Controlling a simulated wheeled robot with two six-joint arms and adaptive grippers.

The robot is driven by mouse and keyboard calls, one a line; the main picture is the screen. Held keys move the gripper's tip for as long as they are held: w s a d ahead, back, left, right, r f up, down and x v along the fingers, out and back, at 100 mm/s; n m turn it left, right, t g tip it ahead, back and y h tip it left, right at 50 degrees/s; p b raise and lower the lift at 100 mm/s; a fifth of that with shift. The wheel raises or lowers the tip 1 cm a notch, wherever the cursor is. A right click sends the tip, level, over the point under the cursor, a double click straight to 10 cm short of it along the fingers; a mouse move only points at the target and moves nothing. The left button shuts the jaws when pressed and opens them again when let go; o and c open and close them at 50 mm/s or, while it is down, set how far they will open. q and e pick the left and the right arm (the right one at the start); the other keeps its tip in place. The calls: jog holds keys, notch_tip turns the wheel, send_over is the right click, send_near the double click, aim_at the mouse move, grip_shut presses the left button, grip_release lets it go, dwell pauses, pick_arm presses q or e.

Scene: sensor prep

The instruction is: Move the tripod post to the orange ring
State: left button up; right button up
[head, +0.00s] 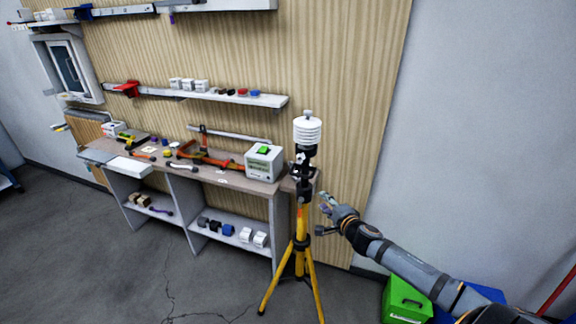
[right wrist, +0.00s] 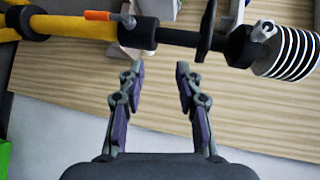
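The tripod post (head: 302,215) stands upright on yellow legs in front of the bench, with a black upper section and a white ribbed sensor head (head: 307,131) on top. In the right wrist view the post (right wrist: 180,38) lies across the top of the picture, beyond the fingertips. My right gripper (head: 326,204) is just right of the post at its upper part. It is open and empty in the right wrist view (right wrist: 159,72), its fingers pointing at the post, apart from it. I see no orange ring on the floor. My left gripper is not in view.
A workbench (head: 185,172) with tools and a grey meter box (head: 264,163) stands behind the tripod on the left. A green crate (head: 405,300) is on the floor at lower right. The floor (head: 100,255) at front left is clear.

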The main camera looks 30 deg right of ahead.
jog(key=m+t+y, duration=0.1)
send_near(300, 176)
jog(key=w+b, duration=0.2)
jog(key=w, duration=0.1)
jog(key=w+f+b, duration=0.1)
jog(key=w+b, duration=0.1)
jog(key=w, duration=0.2)
jog(key=w+d+b, duration=0.1)
jog(key=w+b, duration=0.1)
jog(key=w, duration=0.1)
jog(key=shift+w+f, duration=0.25)
jog(key=shift+f, duration=0.1)
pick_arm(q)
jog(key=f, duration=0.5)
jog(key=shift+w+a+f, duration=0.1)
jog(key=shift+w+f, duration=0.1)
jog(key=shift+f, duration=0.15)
pick_arm(e)
grip_shut()
